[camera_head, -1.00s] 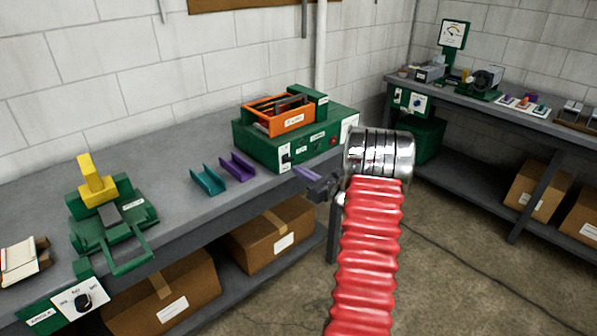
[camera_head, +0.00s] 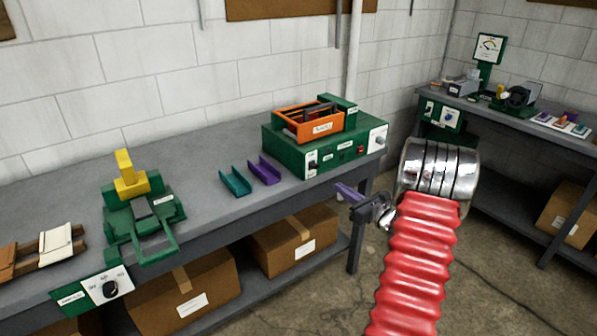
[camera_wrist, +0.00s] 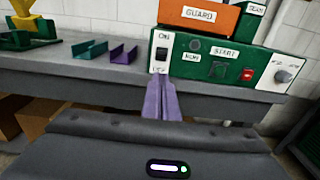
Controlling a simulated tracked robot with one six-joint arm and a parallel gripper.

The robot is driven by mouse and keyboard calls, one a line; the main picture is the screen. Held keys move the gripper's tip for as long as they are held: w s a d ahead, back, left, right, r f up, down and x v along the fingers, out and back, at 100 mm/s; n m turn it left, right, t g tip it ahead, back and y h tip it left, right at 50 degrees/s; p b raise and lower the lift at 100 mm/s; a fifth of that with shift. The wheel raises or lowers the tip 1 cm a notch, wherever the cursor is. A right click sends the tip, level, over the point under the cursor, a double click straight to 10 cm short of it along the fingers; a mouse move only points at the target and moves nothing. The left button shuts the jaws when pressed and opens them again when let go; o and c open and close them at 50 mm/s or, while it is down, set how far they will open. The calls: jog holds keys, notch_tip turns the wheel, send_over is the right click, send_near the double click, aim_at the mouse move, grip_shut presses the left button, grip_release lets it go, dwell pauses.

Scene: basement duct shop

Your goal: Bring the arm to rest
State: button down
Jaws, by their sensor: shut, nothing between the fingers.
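My arm, with its red ribbed sleeve and chrome collar, stands at the right of the head view. My gripper (camera_head: 347,191) points left toward the near bench, in front of the bench's right end. Its purple fingers are together with nothing between them. In the wrist view the closed fingers (camera_wrist: 161,99) point toward the front of a green control box (camera_wrist: 215,62). They appear apart from the box and bench.
The grey bench (camera_head: 215,195) carries the green box (camera_head: 338,150) with an orange tray (camera_head: 309,124), teal (camera_head: 235,182) and purple (camera_head: 265,171) channels, and a green-yellow press (camera_head: 139,206). Cardboard boxes (camera_head: 295,240) sit below. Another bench (camera_head: 490,112) stands at the right. Floor shows between the benches.

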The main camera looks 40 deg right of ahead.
jog(key=s+a+f+n+g+y, duration=0.3)
jog(key=a+f+n+g+y, duration=0.25)
jog(key=a, duration=0.55)
jog(key=s+a+r+n+g+y, duration=0.1)
jog(key=s+a+n+g, duration=0.25)
jog(key=a+n, duration=0.4)
jog(key=s+a+r+n+g+y, duration=0.1)
jog(key=s+a+n+g, duration=0.3)
jog(key=a, duration=0.6)
jog(key=s+a+r+n+h, duration=0.3)
jog(key=s+a+r+n, duration=0.3)
jog(key=a+r+n, duration=0.2)
jog(key=s+a+r+n+t+h, duration=0.1)
jog(key=s+a+r+n+h, duration=0.3)
jog(key=s+a+r+n, duration=0.2)
jog(key=a+r+n, duration=0.2)
jog(key=a+n, duration=0.2)
jog(key=n, duration=0.1)
jog(key=shift+s+a+r, duration=0.2)
jog(key=shift+a+r, duration=0.05)
jog(key=shift+a, duration=0.1)
